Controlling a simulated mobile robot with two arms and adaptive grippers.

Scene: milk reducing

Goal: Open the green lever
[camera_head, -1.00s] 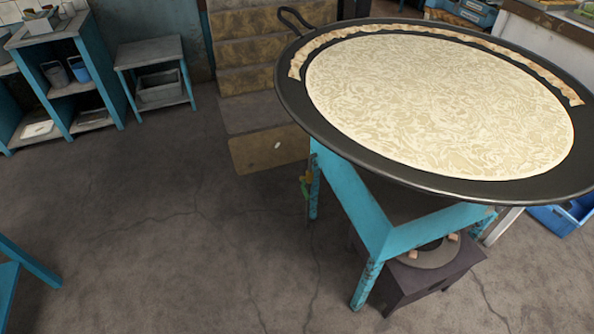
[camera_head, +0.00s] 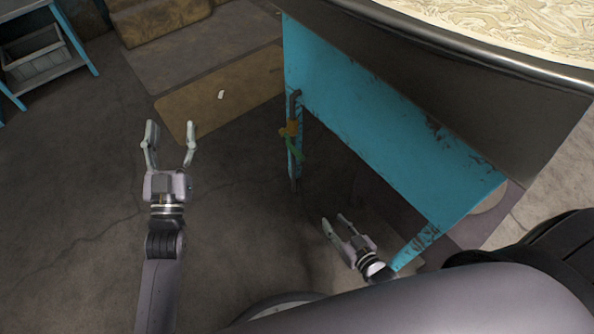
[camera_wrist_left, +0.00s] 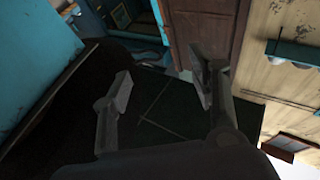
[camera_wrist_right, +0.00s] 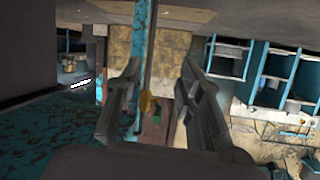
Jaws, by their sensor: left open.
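The green lever (camera_head: 294,149) is small and hangs below an orange-yellow valve (camera_head: 290,129) on a pipe beside the far leg of the blue pan stand (camera_head: 385,130). My left gripper (camera_head: 171,132) is open and empty, left of the lever and apart from it, over the floor. My right gripper (camera_head: 336,221) is open and empty, below and right of the lever in the head view, near the stand's near leg. The left wrist view shows no lever.
The large dark pan (camera_head: 460,40) with pale liquid overhangs the stand on the right. A blue-framed shelf (camera_head: 45,50) is at the upper left. The floor (camera_head: 80,200) at the left is clear.

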